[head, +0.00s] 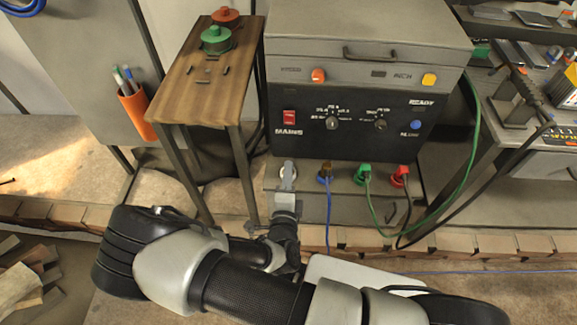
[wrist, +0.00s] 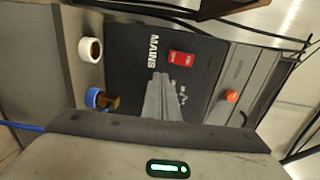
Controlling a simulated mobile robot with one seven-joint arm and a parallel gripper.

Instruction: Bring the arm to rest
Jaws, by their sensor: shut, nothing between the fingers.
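My gripper (head: 288,166) is shut and empty, its fingers pointing at the front of a dark machine (head: 365,120). In the head view it overlaps a white round socket (head: 281,178) at the left of the lower row. In the wrist view the closed fingers (wrist: 163,98) stand in front of the black panel, beside the MAINS lettering. There the white socket (wrist: 90,50) is clear of the fingers and looks empty. My arm is bent low across the front of the head view. Contact between fingers and machine cannot be told.
Right of the gripper are a blue socket (head: 325,180) with a blue cable, a green plug (head: 363,174) and a red plug (head: 400,175). A wooden stand (head: 190,95) is at left with a green reel (head: 216,40). A cluttered bench (head: 540,110) stands right.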

